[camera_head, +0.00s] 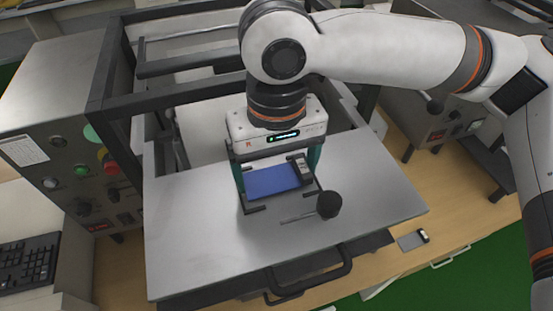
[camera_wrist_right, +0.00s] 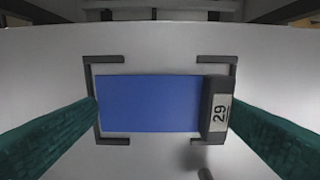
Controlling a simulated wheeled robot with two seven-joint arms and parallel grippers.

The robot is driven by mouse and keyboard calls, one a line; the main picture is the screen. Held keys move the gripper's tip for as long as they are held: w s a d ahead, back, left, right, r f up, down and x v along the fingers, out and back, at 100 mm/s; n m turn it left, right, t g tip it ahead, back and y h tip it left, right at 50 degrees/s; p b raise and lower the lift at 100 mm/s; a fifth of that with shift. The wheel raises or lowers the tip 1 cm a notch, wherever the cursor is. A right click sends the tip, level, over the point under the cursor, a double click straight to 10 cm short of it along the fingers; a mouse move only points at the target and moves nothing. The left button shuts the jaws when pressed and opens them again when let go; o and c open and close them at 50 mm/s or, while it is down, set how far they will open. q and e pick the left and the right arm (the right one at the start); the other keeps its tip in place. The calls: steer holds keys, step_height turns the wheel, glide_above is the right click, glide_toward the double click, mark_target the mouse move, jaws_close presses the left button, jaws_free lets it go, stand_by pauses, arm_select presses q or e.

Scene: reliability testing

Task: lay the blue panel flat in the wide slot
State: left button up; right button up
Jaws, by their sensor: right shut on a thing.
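The blue panel (camera_head: 272,181) lies level over the metal plate, with a dark end block marked 29 (camera_wrist_right: 216,104) at its right end. In the right wrist view the panel (camera_wrist_right: 148,103) sits between dark corner brackets (camera_wrist_right: 90,76) that frame the wide slot. My right gripper (camera_head: 277,184) comes from above, its teal fingers at the panel's two ends. It is shut on the panel across its length. Whether the panel touches the plate cannot be told. My left gripper is not in view.
A black round knob with a thin rod (camera_head: 329,204) stands just in front of the slot. A dark frame (camera_head: 113,70) rises behind the plate (camera_head: 200,255). A control box (camera_head: 75,150) and keyboard (camera_head: 28,262) are left. A grey piece (camera_head: 412,240) lies on the wooden bench at right.

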mark_target(277, 179)
steer(key=o, duration=0.7)
step_height(277, 179, up, 13)
steer(key=b, duration=0.2)
